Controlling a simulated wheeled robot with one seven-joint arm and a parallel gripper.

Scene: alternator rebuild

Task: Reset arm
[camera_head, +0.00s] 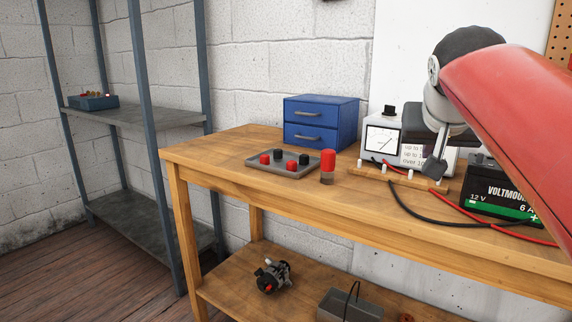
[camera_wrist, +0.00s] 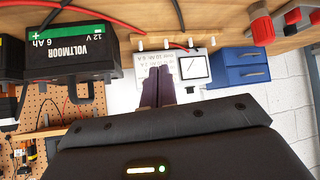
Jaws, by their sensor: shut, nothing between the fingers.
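My gripper (camera_head: 433,168) is at the right of the head view, in front of the meter and above the wooden bench. Its fingers are together with nothing between them. In the wrist view the shut fingers (camera_wrist: 157,88) point at the white meter (camera_wrist: 192,68), which appears upside down. My red arm link covers the right side of the head view and hides part of the bench behind it.
The bench (camera_head: 225,145) holds a grey tray (camera_head: 256,165) of red and black caps, a red-topped cylinder (camera_head: 327,165), a blue drawer box (camera_head: 320,120), the meter (camera_head: 381,140) and a battery (camera_head: 490,190) with cables. An alternator (camera_head: 272,276) sits on the lower shelf.

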